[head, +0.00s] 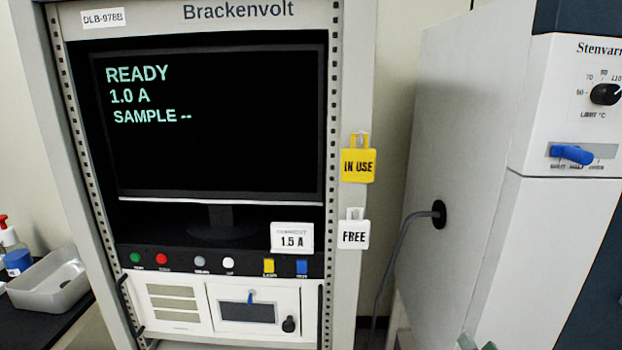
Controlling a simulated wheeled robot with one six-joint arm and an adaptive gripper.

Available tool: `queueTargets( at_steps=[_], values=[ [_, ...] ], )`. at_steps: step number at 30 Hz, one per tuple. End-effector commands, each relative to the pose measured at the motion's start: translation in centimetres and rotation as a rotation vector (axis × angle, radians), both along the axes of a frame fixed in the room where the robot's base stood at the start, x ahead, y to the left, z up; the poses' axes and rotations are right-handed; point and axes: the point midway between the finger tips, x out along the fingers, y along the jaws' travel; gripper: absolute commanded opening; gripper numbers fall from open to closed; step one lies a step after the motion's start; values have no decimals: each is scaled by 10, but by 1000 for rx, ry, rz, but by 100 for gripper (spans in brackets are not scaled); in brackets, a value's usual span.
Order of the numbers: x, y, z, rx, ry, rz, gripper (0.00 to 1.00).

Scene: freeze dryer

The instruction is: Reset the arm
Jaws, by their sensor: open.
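Only the tips of my gripper (478,345) seem to show, as two small pale green pieces at the bottom edge, right of centre. They stand apart with nothing visible between them, in front of the lower white cabinet. The rest of my arm is out of view. The Brackenvolt rack (350,80) fills the left and middle. Its dark screen (210,130) reads READY, 1.0 A, SAMPLE --. A yellow IN USE tag (358,166) and a white FREE tag (353,235) hang on its right post. A white 1.5 A card (292,239) is below the screen.
A white Stenvarn cabinet (460,120) stands at the right, with a black dial (606,94) and a blue lever (572,154). A grey cable (394,262) hangs from its side into the gap beside the rack. A pale tray (50,285) sits on a dark bench at left.

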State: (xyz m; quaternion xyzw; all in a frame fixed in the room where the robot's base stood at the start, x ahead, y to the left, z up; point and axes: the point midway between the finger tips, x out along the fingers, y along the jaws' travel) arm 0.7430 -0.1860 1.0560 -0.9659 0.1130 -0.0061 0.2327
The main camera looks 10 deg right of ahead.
Motion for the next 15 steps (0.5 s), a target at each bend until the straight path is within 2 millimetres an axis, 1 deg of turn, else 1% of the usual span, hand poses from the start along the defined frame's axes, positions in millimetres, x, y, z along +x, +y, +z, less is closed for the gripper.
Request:
queueTargets(
  at_steps=[1, 6, 11, 15],
  values=[
    [-6, 11, -18, 3, 19, 3, 50],
    [-30, 42, -62, -14, 58, 2, 50],
    [-59, 70, -97, -45, 98, 10, 50],
    [-90, 93, -123, -83, 133, 24, 50]
  ],
)
